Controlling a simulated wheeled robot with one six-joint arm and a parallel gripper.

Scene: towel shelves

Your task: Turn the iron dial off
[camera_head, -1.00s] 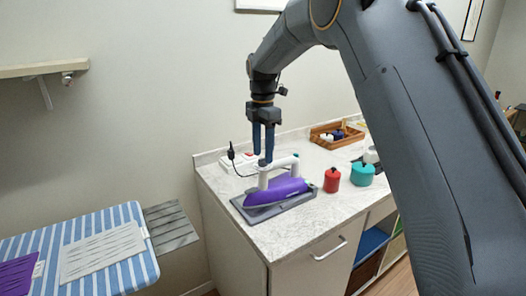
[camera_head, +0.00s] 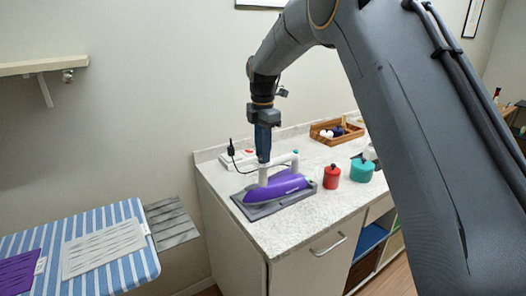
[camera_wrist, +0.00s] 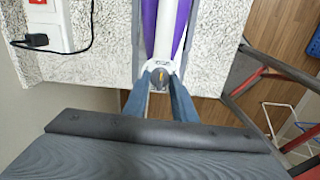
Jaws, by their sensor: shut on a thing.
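The purple and white iron (camera_head: 278,187) rests on a grey pad (camera_head: 247,210) on the counter. In the wrist view its white handle (camera_wrist: 166,30) runs up the picture between purple sides. The iron dial (camera_wrist: 159,76), a small grey knob with an orange mark, sits at the near end of the handle. My gripper (camera_head: 263,158) points down at the iron's rear, and its blue fingers (camera_wrist: 160,84) are closed on the dial from both sides in the wrist view. The dial is hidden by the fingers in the head view.
A power strip (camera_head: 238,159) with a black plug (camera_head: 231,149) and cord lies behind the iron. A red canister (camera_head: 331,177), a teal canister (camera_head: 362,170) and a wooden tray (camera_head: 322,139) stand to the right. A striped ironing board (camera_head: 118,212) is at the left.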

